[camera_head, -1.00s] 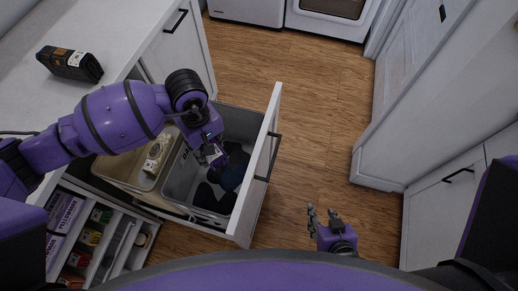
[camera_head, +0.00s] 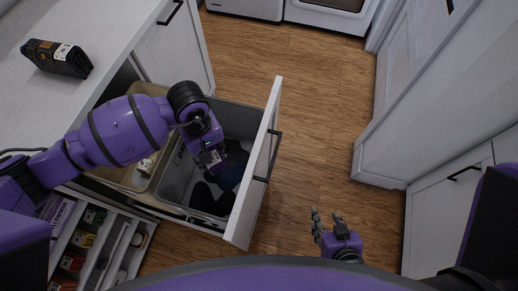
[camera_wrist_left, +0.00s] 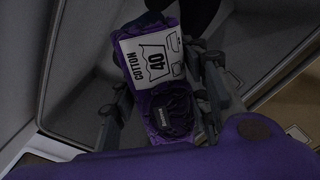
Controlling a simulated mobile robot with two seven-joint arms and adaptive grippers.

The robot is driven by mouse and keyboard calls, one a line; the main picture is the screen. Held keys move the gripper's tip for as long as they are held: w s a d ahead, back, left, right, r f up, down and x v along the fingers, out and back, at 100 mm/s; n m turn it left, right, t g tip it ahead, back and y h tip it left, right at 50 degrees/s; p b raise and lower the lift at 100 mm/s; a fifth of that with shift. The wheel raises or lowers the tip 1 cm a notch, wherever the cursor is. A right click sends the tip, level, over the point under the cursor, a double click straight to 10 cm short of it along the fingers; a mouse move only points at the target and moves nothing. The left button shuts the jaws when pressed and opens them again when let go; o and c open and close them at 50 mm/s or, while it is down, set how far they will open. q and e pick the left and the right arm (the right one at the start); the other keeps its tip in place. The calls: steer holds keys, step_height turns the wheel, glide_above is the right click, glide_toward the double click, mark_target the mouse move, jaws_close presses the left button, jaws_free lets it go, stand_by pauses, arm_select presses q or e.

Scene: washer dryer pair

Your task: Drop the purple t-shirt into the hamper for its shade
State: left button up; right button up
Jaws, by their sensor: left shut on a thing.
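The purple t-shirt (camera_wrist_left: 178,100) is bunched between the fingers of my left gripper in the left wrist view, with a white "COTTON 40" tag on it. My left gripper (camera_head: 214,164) is shut on it and reaches down over the grey hamper (camera_head: 170,190), the right one in the pulled-out drawer. In the head view the gripper mostly hides the shirt. Dark clothes (camera_head: 208,199) lie in the grey hamper. The beige hamper (camera_head: 130,179) beside it holds a light item (camera_head: 148,163), partly hidden by my arm. My right gripper (camera_head: 325,218) is open and empty above the floor.
The white drawer front (camera_head: 256,165) stands just right of the grey hamper. A dark box (camera_head: 57,58) lies on the counter. A lower drawer with small boxes (camera_head: 93,216) is open at bottom left. The wooden floor (camera_head: 315,120) is clear.

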arm_select(q)
steer(key=o, duration=1.3)
steer(key=shift+r, duration=0.15)
step_height(320, 180, up, 12)
steer(key=shift+f, duration=0.1)
